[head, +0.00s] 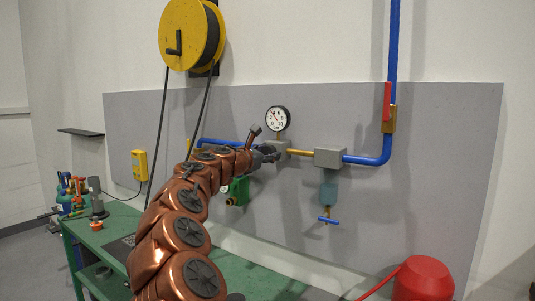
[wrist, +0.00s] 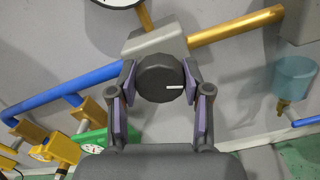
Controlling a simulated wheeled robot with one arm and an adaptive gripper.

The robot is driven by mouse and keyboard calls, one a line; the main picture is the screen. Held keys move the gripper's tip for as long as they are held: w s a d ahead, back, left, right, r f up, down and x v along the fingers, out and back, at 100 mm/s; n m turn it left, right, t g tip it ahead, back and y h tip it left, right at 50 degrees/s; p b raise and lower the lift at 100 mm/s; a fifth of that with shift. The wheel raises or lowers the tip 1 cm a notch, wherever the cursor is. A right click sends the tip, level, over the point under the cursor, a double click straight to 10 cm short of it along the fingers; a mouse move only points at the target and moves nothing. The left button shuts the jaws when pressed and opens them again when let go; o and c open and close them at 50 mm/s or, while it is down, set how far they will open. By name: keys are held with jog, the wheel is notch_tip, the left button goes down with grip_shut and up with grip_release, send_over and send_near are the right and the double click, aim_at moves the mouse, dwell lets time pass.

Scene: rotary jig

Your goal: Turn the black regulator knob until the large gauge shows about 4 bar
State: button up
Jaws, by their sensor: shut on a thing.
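The black regulator knob (wrist: 160,80) sits on the front of a grey block (wrist: 156,45) in the wrist view. A white mark on the knob points right. My gripper (wrist: 160,82) has its two fingers on either side of the knob and is shut on it. In the head view my gripper (head: 265,155) is at the block, and the knob is mostly hidden by it. The large gauge (head: 277,119) has a white face and stands above the block. Its needle appears to point to the upper left, but the value is too small to read surely. Only the gauge's lower edge (wrist: 118,3) shows in the wrist view.
A brass pipe (head: 300,152) leads right to a second grey block (head: 328,157) with a bluish bowl (head: 328,194) below. Blue pipe (head: 365,161) runs on to a red-handled valve (head: 388,105). A green workbench (head: 110,235) stands below. A yellow reel (head: 190,35) hangs above.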

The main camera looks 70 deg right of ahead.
jog(key=c, duration=0.4)
jog(key=shift+f+m+b, duration=0.2)
jog(key=shift+m+b, duration=0.5)
jog(key=shift+b, duration=0.05)
jog(key=shift+c, duration=0.2)
jog(key=shift+r+m, duration=0.2)
jog(key=shift+m, duration=0.3)
jog(key=o, duration=1.2)
jog(key=shift+c, duration=0.2)
jog(key=shift+a, duration=0.15)
